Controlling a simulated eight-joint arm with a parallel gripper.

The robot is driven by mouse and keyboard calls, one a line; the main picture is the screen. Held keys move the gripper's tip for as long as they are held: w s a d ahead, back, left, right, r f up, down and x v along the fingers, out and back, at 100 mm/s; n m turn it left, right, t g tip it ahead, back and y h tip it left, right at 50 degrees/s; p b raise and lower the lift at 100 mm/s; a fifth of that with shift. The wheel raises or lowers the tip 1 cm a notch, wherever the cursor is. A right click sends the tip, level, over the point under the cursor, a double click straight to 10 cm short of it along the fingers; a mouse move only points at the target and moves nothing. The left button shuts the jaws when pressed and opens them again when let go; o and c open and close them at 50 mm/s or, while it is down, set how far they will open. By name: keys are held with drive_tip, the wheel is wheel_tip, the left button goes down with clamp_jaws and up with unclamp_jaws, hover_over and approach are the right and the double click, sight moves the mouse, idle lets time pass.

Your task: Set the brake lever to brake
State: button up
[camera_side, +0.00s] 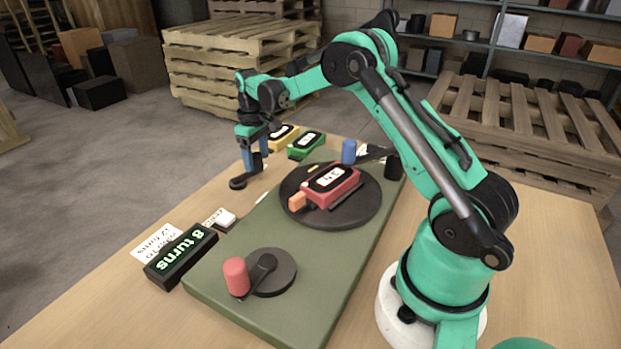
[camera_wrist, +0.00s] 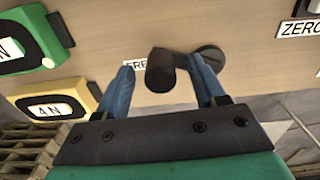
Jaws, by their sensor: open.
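The brake lever (camera_side: 238,183) is black, with a round pivot and an upright knob, near the wooden table's left edge in the side view. In the wrist view its pivot (camera_wrist: 210,56) is at the right and its dark knob (camera_wrist: 161,70) is at the left. The knob lies beside a white FREE label (camera_wrist: 136,63), which is partly hidden. My gripper (camera_side: 255,158) is down at the lever. In the wrist view, its blue fingers (camera_wrist: 160,72) are apart on either side of the knob. I cannot tell whether a finger touches it. No brake label is readable.
A green base (camera_side: 315,255) carries a dark turntable (camera_side: 360,212) with a red detector (camera_side: 335,183), and a crank with a pink handle (camera_side: 236,277). A black "8 turns" display (camera_side: 181,255) and a white button (camera_side: 222,218) stand nearby. Yellow (camera_side: 284,137) and green (camera_side: 307,144) detectors lie behind.

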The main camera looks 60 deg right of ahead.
drive_tip(key=shift+f, duration=0.45)
clamp_jaws()
